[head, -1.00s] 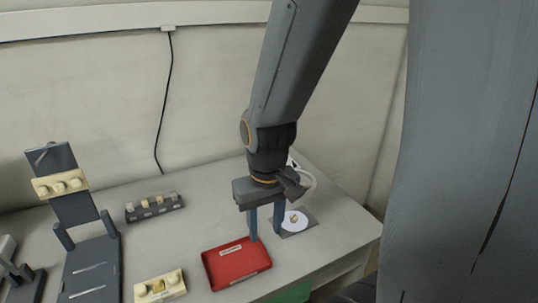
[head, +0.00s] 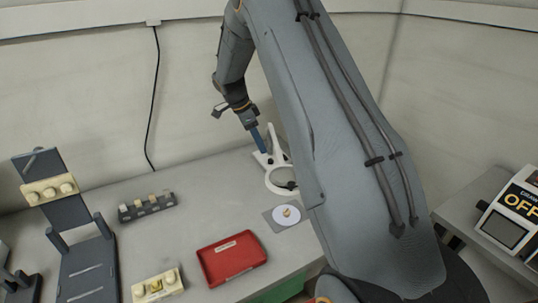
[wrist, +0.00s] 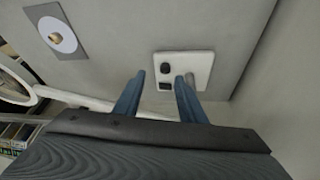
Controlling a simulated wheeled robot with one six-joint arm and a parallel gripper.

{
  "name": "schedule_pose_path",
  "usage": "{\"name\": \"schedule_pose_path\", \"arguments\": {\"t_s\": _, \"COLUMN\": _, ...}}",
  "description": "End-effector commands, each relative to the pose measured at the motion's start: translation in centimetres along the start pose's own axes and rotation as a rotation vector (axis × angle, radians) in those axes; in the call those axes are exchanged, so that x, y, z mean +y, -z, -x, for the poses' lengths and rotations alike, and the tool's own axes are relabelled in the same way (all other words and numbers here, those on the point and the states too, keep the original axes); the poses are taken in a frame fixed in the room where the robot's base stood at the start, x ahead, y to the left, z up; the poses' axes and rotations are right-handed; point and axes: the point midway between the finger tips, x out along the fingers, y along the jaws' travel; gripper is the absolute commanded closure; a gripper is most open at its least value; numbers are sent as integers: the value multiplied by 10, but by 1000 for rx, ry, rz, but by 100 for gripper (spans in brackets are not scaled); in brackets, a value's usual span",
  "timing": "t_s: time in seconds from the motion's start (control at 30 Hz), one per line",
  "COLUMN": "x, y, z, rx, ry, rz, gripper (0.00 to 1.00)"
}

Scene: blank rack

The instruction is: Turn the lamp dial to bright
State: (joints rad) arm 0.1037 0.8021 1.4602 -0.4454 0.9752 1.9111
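The white lamp (head: 280,160) with a ring head stands at the back right of the table. In the wrist view its white base (wrist: 200,66) carries a dark round knob (wrist: 165,68), which looks like the dial, and a dark rectangle beside it. My gripper (head: 263,148) points down at the lamp base. In the wrist view the blue fingers of my gripper (wrist: 160,76) are apart, with the knob showing beyond and between their tips. The right finger partly covers the lamp's post. I cannot tell a dial mark, and the head view hides the knob.
A grey plate with a white disc (head: 287,216) and a gold piece lies in front of the lamp. A red tray (head: 232,258), cream block (head: 157,285), dark rack (head: 148,208) and dark stand (head: 90,270) lie left. A device reading OFF (head: 520,202) stands at right.

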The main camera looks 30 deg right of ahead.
Motion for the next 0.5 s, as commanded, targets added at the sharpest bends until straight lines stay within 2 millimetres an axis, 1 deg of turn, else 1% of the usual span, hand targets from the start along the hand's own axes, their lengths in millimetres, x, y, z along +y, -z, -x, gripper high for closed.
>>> {"name": "schedule_pose_path", "arguments": {"t_s": 0.03, "x": -6, "y": 3, "z": -3, "rx": 11, "ry": -3, "rz": -41, "gripper": 63}}
{"name": "schedule_pose_path", "arguments": {"t_s": 0.1, "x": -11, "y": 6, "z": -5, "rx": 21, "ry": -3, "rz": -84, "gripper": 63}}
{"name": "schedule_pose_path", "arguments": {"t_s": 0.27, "x": -13, "y": 9, "z": -18, "rx": 28, "ry": -6, "rz": -109, "gripper": 63}}
{"name": "schedule_pose_path", "arguments": {"t_s": 0.5, "x": -12, "y": 10, "z": -54, "rx": 27, "ry": -6, "rz": -108, "gripper": 63}}
